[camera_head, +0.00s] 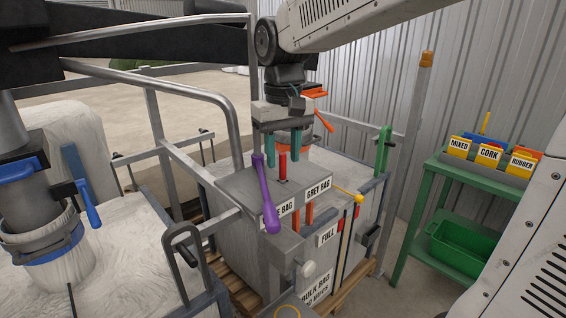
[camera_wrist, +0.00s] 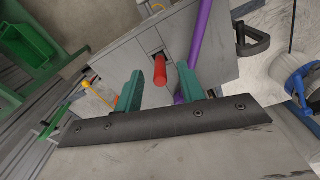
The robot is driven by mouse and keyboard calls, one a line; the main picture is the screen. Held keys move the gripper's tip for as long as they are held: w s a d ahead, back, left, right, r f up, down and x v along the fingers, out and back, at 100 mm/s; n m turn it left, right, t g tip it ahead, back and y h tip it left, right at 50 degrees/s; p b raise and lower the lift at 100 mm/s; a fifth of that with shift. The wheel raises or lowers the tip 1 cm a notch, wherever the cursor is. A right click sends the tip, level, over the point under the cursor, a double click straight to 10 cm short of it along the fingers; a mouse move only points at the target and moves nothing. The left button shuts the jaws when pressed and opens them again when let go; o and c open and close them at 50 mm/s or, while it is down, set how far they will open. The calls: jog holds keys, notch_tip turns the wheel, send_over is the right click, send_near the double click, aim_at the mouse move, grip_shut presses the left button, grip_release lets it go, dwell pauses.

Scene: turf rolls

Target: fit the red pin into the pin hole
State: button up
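The red pin (camera_head: 283,167) stands upright on the top of a grey box (camera_head: 240,187). In the wrist view the red pin (camera_wrist: 160,70) rises from a small dark square opening (camera_wrist: 157,52) in the grey top; how deep it sits is hidden. My gripper (camera_head: 283,162) points down over the box with its two teal fingers apart. In the wrist view my gripper (camera_wrist: 161,72) has one finger on each side of the pin, with a visible gap on both sides. It holds nothing.
A purple lever (camera_head: 266,200) stands close in front of the pin. Grey rails (camera_head: 190,165) and a bulk bag labelled FULL (camera_head: 328,236) are around the box. A green stand (camera_head: 480,172) with labelled bins is at right. White bags (camera_head: 130,230) are at left.

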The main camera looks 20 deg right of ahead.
notch_tip(320, 180, up, 5)
jog(key=shift+f, duration=0.1)
dwell(0.6)
jog(key=s+d+f, duration=0.1)
jog(key=s+f, duration=0.2)
jog(key=s, duration=0.4)
jog(key=s+d+f+t, duration=0.1)
jog(key=s+f, duration=0.3)
jog(key=s, duration=0.3)
jog(key=s+d+f, duration=0.1)
jog(key=s+f, duration=0.2)
jog(key=s, duration=0.4)
jog(key=shift+s+f+m, duration=0.25)
jog(key=shift+s+m, duration=0.05)
jog(key=shift+s, duration=0.1)
jog(key=shift+c, duration=0.3)
